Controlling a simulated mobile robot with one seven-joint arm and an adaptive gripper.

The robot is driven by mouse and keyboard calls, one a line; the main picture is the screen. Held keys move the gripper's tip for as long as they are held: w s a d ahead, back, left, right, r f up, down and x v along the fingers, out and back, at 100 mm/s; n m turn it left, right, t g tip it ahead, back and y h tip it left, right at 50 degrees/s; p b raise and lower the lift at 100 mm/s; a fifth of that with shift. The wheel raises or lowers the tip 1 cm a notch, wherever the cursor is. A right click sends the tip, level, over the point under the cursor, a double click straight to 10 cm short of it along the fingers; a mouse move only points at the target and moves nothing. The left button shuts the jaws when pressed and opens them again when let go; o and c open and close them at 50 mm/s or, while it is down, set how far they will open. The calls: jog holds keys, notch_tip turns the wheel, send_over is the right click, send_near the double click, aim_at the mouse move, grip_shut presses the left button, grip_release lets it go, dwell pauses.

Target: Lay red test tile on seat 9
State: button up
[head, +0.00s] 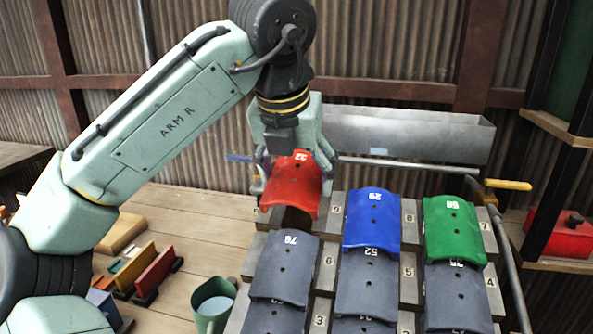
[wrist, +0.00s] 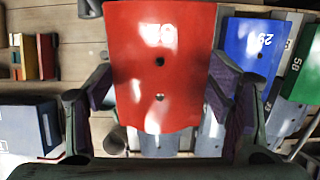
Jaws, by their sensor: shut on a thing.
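The red test tile (head: 291,186), a curved plate marked 32 with two holes, is held over the top of the left column. It fills the middle of the wrist view (wrist: 160,60). My gripper (head: 293,178) is shut on it, with one finger at each side edge. Seat 9 (head: 287,219) is the top place of the left column, with its number plate to its right. The tile covers most of it and only a dark strip shows below the tile's lower edge. Whether the tile touches the seat cannot be told.
A blue tile (head: 371,221) lies close right on seat 8, and a green tile (head: 454,231) on seat 7. Grey tiles (head: 284,268) fill the lower rows. A metal trough (head: 405,135) and rail stand behind. A green mug (head: 213,305) stands left.

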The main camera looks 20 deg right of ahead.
jog(key=shift+s+a+f+b+x, duration=0.1)
jog(key=shift+s+a+b+x, duration=0.1)
jog(key=shift+b+x, duration=0.7)
jog(key=shift+s+a+f+b+x, duration=0.15)
jog(key=shift+b+x, duration=0.5)
jog(key=shift+x, duration=0.5)
jog(key=shift+s+a+f+b+x, duration=0.1)
jog(key=shift+s+b+x, duration=0.1)
jog(key=shift+b+x, duration=0.7)
jog(key=shift+d+f, duration=0.1)
jog(key=o, duration=1.4)
jog(key=v, duration=1.2)
jog(key=shift+w, duration=0.1)
